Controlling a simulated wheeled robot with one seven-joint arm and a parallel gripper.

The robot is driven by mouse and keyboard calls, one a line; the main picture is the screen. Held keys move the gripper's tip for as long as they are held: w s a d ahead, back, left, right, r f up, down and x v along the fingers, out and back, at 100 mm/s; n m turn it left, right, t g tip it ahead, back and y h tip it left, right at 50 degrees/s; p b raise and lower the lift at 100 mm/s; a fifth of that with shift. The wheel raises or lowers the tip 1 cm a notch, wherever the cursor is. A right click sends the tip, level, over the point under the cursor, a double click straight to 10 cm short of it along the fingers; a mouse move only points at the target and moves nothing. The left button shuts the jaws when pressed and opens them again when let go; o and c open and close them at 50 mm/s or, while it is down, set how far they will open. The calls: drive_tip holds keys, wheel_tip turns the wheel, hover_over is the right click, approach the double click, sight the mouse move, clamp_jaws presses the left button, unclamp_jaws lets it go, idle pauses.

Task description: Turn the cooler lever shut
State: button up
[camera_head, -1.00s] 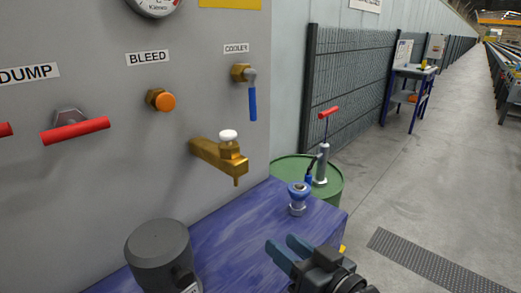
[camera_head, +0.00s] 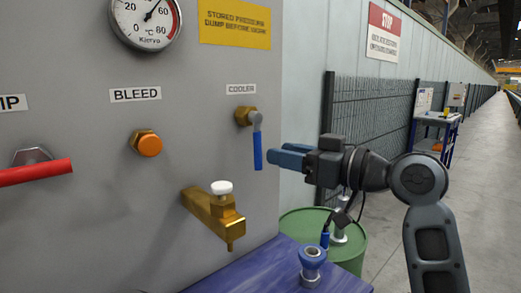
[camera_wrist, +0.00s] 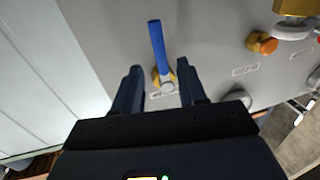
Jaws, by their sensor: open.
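The cooler lever (camera_head: 257,149) has a blue handle hanging straight down from a brass valve body (camera_head: 243,116), under the COOLER label (camera_head: 241,88) on the grey panel. My gripper (camera_head: 288,157) is just right of the blue handle in the head view, pointing left toward the panel. In the wrist view the lever (camera_wrist: 157,46) shows between and beyond the two fingers of my gripper (camera_wrist: 161,82). The fingers are open and appear empty, one on each side of the lever's line. I cannot tell the exact gap to the handle.
A brass tap (camera_head: 213,215) with a white knob juts out below left of the lever. An orange bleed button (camera_head: 147,144) and a red dump handle (camera_head: 36,172) are further left. A green drum (camera_head: 310,224) and blue bench (camera_head: 255,268) stand below.

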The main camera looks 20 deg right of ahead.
sight(261, 149)
drive_tip(key=shift+p+x, duration=0.45)
drive_tip(key=shift+x, duration=3.15)
drive_tip(key=shift+f, duration=0.1)
clamp_jaws()
